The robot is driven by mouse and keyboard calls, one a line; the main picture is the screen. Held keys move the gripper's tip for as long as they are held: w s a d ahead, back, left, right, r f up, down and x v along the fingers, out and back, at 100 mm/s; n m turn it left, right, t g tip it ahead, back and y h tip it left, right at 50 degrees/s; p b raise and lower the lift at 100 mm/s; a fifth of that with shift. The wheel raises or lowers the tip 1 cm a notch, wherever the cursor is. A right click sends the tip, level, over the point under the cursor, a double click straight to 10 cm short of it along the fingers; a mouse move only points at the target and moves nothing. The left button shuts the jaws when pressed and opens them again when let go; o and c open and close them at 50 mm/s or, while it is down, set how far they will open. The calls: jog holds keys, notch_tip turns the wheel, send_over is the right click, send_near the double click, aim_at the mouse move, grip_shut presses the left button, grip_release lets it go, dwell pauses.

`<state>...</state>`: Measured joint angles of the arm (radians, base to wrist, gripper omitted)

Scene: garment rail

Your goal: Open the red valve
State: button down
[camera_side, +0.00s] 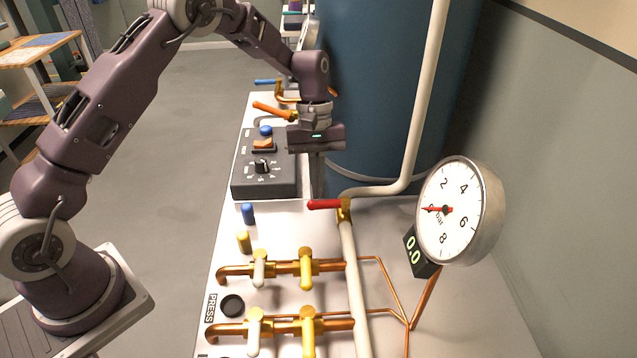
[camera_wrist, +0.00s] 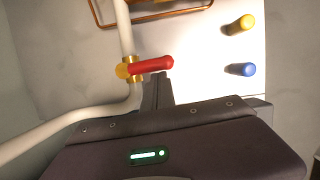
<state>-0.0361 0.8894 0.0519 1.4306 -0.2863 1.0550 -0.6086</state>
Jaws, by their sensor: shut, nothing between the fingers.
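The red valve is a red lever handle (camera_side: 325,204) on a brass body (camera_side: 344,209), set in a white pipe. The handle points left, crosswise to the pipe run toward the camera. In the wrist view the red handle (camera_wrist: 152,66) points right from its brass body (camera_wrist: 127,69). My gripper (camera_side: 317,193) points down with its fingers shut and empty. In the side view its tips are just above and behind the handle. In the wrist view the fingertips (camera_wrist: 158,80) are close beside the handle; I cannot tell whether they touch it.
A dark control box (camera_side: 266,178) stands left of my gripper. A gauge (camera_side: 459,210) reads near 0, with a 0.0 display (camera_side: 413,251) below. Copper pipes with yellow and white levers (camera_side: 306,268) lie in front. A blue tank (camera_side: 390,90) stands behind. Blue (camera_side: 248,213) and yellow (camera_side: 243,241) pegs stand left.

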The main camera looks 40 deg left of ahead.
aim_at(312, 210)
jog(key=shift+s, duration=0.15)
jog(key=s+n, duration=0.1)
jog(key=n, duration=0.1)
jog(key=d+n+t, duration=0.1)
jog(key=n, duration=0.1)
jog(key=shift+s+h, duration=0.3)
jog(key=shift+s, duration=0.1)
jog(key=s+d+n+t, duration=0.2)
jog(key=d+n, duration=0.4)
jog(key=n, duration=0.6)
jog(key=shift+d+t, duration=0.2)
jog(key=shift+t, duration=0.5)
jog(key=shift+w+d, duration=0.1)
jog(key=shift+d, duration=0.05)
jog(key=s+a, duration=0.1)
jog(key=s+a+r, duration=0.1)
jog(key=s+a, duration=0.1)
jog(key=v, duration=0.9)
jog(key=shift+s+d+r, duration=0.15)
jog(key=shift+d+r, duration=0.1)
jog(key=shift+r, duration=0.2)
